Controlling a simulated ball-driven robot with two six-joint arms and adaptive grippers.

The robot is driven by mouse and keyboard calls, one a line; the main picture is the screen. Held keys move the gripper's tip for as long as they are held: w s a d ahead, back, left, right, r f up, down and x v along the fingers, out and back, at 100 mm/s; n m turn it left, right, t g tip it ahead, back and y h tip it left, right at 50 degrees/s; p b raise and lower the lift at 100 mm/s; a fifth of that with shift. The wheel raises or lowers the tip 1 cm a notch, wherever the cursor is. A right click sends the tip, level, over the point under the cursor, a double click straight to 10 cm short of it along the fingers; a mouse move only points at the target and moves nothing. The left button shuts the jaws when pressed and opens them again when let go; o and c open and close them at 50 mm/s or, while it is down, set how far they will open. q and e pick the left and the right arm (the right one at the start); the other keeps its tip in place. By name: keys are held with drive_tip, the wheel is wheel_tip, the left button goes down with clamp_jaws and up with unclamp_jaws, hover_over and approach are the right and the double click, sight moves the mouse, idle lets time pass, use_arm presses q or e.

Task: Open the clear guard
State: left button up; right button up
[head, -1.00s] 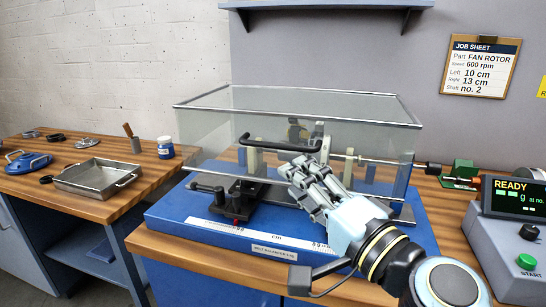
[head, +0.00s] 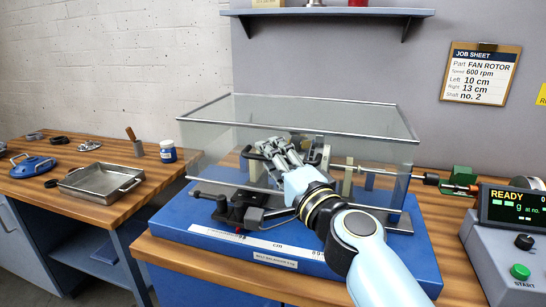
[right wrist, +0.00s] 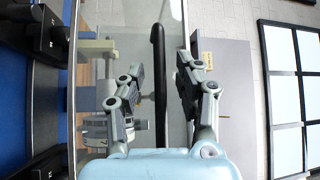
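The clear guard (head: 215,140) is a grey-framed transparent box, standing down over the balancing machine on its blue base (head: 175,220). A black bar handle (head: 246,160) is on its front; it also shows upright in the right wrist view (right wrist: 158,75). My right gripper (head: 275,150) is at the handle, its arm coming from the lower right and hiding the handle's middle. In the right wrist view the gripper (right wrist: 160,78) is open, with the handle between its spread fingers and gaps on both sides. My left gripper is not in view.
The control box (head: 505,235) reading READY stands at the right. A metal tray (head: 100,180), blue jar (head: 168,151) and blue tool (head: 32,165) lie on the left bench. A shelf (head: 330,13) and job sheet (head: 480,73) hang behind.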

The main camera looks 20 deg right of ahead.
clamp_jaws()
drive_tip(key=shift+f, duration=0.1)
idle(0.3)
